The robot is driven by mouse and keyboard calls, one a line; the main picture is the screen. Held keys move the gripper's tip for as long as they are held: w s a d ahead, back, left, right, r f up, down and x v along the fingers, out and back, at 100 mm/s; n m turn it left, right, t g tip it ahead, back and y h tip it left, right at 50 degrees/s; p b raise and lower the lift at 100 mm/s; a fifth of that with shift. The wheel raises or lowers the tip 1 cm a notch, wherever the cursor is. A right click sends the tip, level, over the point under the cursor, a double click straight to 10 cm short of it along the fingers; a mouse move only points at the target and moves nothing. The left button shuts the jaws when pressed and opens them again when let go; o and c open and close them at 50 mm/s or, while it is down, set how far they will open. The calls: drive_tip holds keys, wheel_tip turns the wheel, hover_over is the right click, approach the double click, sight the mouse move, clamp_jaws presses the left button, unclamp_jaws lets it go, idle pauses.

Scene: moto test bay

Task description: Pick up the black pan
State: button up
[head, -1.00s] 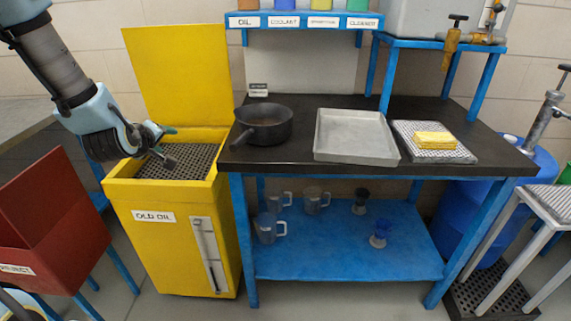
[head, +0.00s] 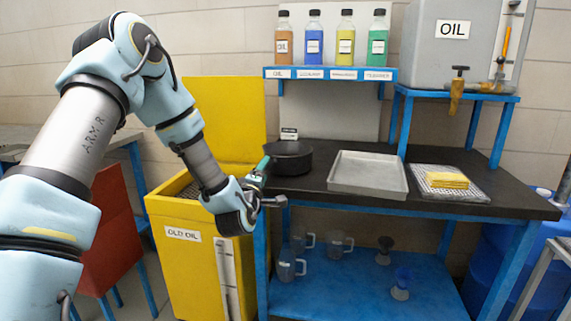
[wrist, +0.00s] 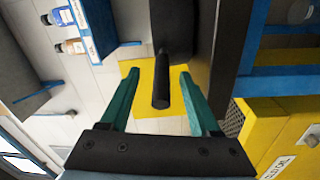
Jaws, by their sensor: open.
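The black pan (head: 290,160) sits on the left end of the dark bench top (head: 330,196) in the head view. Its handle is hidden there near my gripper (head: 270,183), which is at the bench's front left corner. In the wrist view the pan's dark body (wrist: 172,28) shows at the top, with its handle pointing towards my gripper (wrist: 159,74). My gripper is open, with its teal fingers on either side of the handle's end. I see no contact, and cannot tell how deep the handle lies between the fingers.
The yellow old oil bin (head: 185,272) stands left of the bench, its lid (head: 225,120) raised. A grey metal tray (head: 368,188) and a yellow sponge (head: 440,181) on a mesh rack lie right of the pan. Several bottles stand on the blue shelf (head: 330,75) above.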

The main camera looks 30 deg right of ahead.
sight(277, 164)
drive_tip(key=shift+f+p+x, duration=0.2)
drive_tip(key=shift+p+x, duration=0.85)
drive_tip(key=shift+x, duration=1.7)
drive_tip(key=shift+c, duration=0.2)
clamp_jaws()
drive_tip(key=shift+r, duration=0.1)
